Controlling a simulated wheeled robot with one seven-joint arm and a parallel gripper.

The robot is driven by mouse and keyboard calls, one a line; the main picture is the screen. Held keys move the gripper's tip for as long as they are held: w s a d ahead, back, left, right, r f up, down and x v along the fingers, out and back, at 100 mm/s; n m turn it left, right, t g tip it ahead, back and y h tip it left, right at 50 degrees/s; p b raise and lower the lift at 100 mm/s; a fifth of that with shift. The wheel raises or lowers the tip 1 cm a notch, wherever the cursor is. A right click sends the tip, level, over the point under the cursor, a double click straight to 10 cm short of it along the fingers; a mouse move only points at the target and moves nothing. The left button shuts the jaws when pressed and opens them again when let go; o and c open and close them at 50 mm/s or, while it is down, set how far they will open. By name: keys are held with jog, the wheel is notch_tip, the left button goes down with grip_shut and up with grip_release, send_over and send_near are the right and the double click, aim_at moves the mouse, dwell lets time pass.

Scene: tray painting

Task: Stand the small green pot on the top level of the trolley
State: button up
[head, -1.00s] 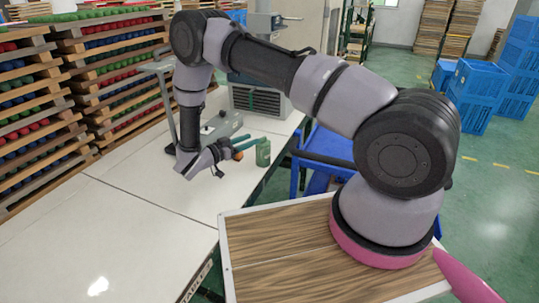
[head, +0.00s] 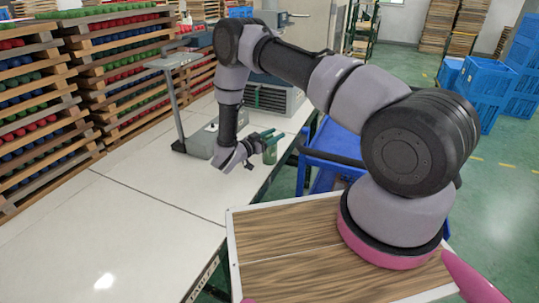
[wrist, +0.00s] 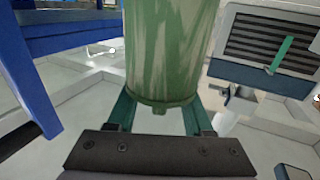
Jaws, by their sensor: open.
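The small green pot (head: 270,153) stands upright near the right edge of the white table in the head view. It also fills the upper middle of the wrist view (wrist: 167,50), with a worn, streaked surface. My gripper (head: 265,141) is open at the pot. In the wrist view its two green fingers lie on either side of the pot's lower part; whether they touch it I cannot tell. The blue trolley (head: 335,143) stands just right of the table, partly hidden by my arm. Blue framework (wrist: 65,42) shows at left in the wrist view.
A grey machine with a louvred front (head: 268,97) stands behind the pot. A grey stand (head: 180,110) is left of my forearm. The near white table top (head: 110,225) is clear. Racks of coloured pieces (head: 60,100) line the left. Blue crates (head: 485,85) stand far right.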

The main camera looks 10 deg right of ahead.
jog(key=shift+w+d, duration=0.15)
jog(key=shift+d, duration=0.15)
grip_shut()
dwell(1.2)
